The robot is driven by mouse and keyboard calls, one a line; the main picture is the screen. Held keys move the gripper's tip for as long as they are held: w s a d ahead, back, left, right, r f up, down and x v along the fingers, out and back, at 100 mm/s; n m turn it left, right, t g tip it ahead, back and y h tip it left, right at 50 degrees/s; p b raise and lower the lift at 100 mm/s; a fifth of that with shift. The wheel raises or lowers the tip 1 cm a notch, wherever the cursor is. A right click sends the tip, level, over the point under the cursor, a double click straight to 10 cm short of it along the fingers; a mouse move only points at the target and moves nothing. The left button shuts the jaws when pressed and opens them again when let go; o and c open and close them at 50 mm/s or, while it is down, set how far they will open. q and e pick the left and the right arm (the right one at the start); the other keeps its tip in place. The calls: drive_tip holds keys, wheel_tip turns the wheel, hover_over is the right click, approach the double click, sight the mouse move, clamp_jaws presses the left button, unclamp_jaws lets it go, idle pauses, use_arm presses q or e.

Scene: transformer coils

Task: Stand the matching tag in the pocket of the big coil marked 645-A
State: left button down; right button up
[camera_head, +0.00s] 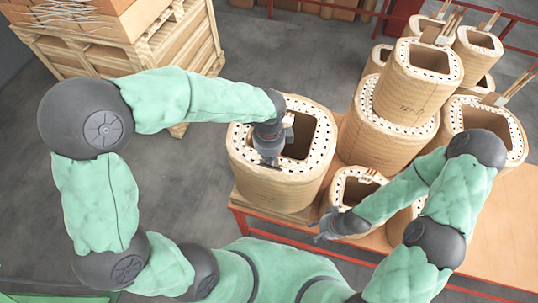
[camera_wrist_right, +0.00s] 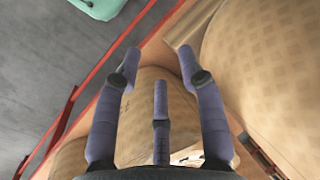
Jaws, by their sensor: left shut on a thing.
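A big coil (camera_head: 265,187) of tan wrapped paper, with a dotted top rim and a dark square opening, stands at the table's left end. My left gripper (camera_head: 268,156) is over its rim and opening, pointing down. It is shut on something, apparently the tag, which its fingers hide. I cannot read a 645-A mark on any coil; faint writing on the tall coil (camera_head: 407,88) is too small. My right gripper (camera_head: 326,230) is open and empty near the table's front edge, beside a smaller coil (camera_head: 345,191). Its three spread fingers show in the right wrist view (camera_wrist_right: 160,67).
Several more coils stand or are stacked at the right, one of them a wide coil (camera_head: 507,130). The tabletop (camera_head: 500,245) is bare at the right front. A wooden crate stack (camera_head: 150,60) stands at the back left. Grey floor lies between.

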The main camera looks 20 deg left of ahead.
use_arm(q)
drive_tip(key=c, duration=1.3)
unclamp_jaws()
wheel_tip(320, 180, up, 12)
drive_tip(key=shift+f, duration=0.1)
